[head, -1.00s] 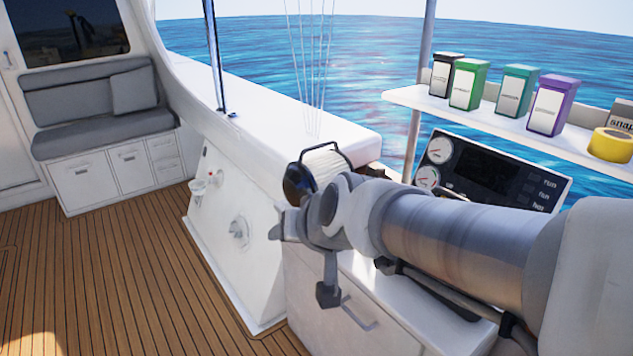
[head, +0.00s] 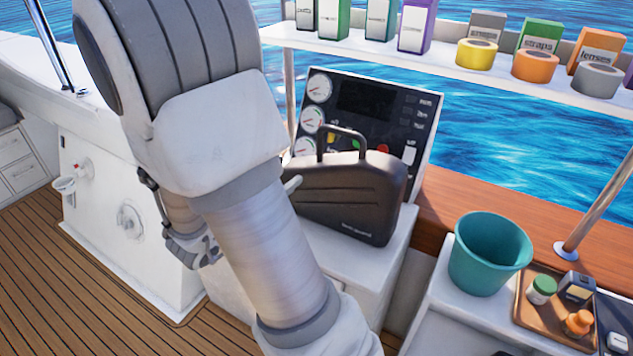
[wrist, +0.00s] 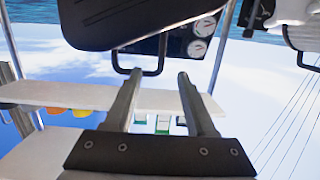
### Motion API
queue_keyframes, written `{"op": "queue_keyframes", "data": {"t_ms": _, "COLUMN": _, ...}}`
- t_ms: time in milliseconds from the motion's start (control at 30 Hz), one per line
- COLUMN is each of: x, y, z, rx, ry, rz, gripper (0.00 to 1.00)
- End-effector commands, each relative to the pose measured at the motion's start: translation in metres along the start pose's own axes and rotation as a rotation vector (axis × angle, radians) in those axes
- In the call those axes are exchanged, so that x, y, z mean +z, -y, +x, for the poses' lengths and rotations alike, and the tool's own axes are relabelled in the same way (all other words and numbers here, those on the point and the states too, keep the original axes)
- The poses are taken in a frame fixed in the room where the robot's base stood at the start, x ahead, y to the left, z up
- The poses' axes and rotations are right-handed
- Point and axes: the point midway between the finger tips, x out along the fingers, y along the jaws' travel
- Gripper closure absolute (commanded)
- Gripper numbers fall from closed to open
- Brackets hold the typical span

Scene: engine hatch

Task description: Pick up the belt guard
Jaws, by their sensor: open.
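In the head view my arm covers the left middle and hides most of the gripper. A black case (head: 355,200) with a loop handle stands upright on a white cabinet, before the gauge panel. The wrist view shows the case (wrist: 130,18) upside down at the top, its handle (wrist: 160,72) near the fingertips in the picture. I cannot tell the distance. A white and black object with a dark handle (wrist: 306,60) is cut off at upper right.
A gauge panel (head: 420,100) stands behind the case. A shelf (head: 350,45) with boxes and tape rolls runs above. A teal bucket (head: 488,255) and a wooden tray (head: 530,318) with small items stand at right. The wooden deck (head: 60,270) is clear at left.

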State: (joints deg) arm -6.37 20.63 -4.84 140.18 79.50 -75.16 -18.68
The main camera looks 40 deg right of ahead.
Motion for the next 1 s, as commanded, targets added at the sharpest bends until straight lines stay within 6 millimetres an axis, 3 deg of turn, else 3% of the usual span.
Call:
{"op": "queue_keyframes", "data": {"t_ms": 500, "x": 0.000, "y": -0.003, "z": 0.100, "rx": 0.013, "ry": -0.007, "rz": -0.001, "gripper": 0.44}}
{"op": "queue_keyframes", "data": {"t_ms": 833, "x": 0.000, "y": -0.001, "z": 0.128, "rx": 0.010, "ry": -0.006, "rz": -0.001, "gripper": 0.44}}
{"op": "queue_keyframes", "data": {"t_ms": 1000, "x": 0.002, "y": 0.005, "z": 0.154, "rx": 0.010, "ry": -0.006, "rz": -0.001, "gripper": 0.44}}
